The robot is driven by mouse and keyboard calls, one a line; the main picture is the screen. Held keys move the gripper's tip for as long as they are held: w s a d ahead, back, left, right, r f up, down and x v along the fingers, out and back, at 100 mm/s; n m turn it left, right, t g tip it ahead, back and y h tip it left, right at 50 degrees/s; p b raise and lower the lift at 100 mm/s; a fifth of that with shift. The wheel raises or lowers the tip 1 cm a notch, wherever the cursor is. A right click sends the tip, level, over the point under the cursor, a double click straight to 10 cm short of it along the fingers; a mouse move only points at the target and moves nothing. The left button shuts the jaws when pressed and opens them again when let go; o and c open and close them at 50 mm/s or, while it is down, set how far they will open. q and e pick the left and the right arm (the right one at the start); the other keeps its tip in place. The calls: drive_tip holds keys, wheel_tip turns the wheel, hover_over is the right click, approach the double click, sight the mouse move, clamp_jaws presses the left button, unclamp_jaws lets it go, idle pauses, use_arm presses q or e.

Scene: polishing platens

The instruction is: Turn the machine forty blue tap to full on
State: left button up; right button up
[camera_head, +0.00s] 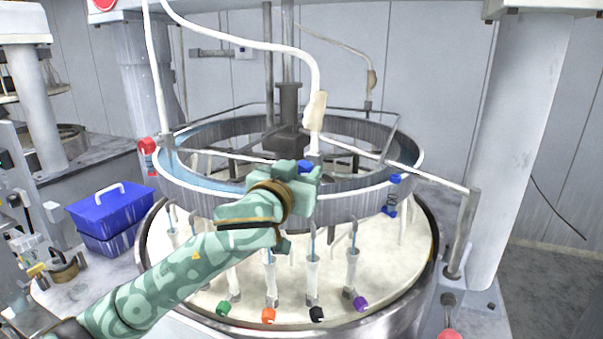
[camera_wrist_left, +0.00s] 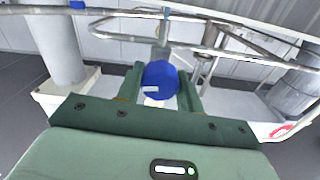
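A blue tap knob (camera_head: 306,166) sits at the middle of the ring, below the cream-coloured grip of a white hose. In the left wrist view the same round blue knob (camera_wrist_left: 160,78) shows close up, with a small pale label whose text I cannot read. My left gripper (camera_head: 296,172) is at this knob in the head view. In the wrist view its two green fingers (camera_wrist_left: 160,88) lie on either side of the knob, which fills the gap between them. The tap's body is mostly hidden behind the gripper. My right gripper is not in view.
Another blue tap (camera_head: 396,179) is at the ring's right side and a red one (camera_head: 147,146) at its left. Several coloured taps line the front of the pale platen (camera_head: 395,265). A blue crate (camera_head: 110,212) stands at left. A white column (camera_head: 520,130) is at right.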

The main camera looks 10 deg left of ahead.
use_arm(q)
drive_tip(key=shift+r+m+p, duration=0.1)
drive_tip(key=shift+m+p, duration=0.8)
drive_tip(key=shift+p, duration=0.3)
drive_tip(key=m+p, duration=1.2)
drive_tip(key=m, duration=0.1)
drive_tip(key=m+p, duration=0.2)
drive_tip(key=m, duration=0.1)
drive_tip(key=shift+p, duration=0.3)
drive_tip(key=shift+f+m+p, duration=0.25)
drive_tip(key=shift+m+p, duration=0.25)
drive_tip(key=shift+m, duration=0.5)
drive_tip(key=o, duration=1)
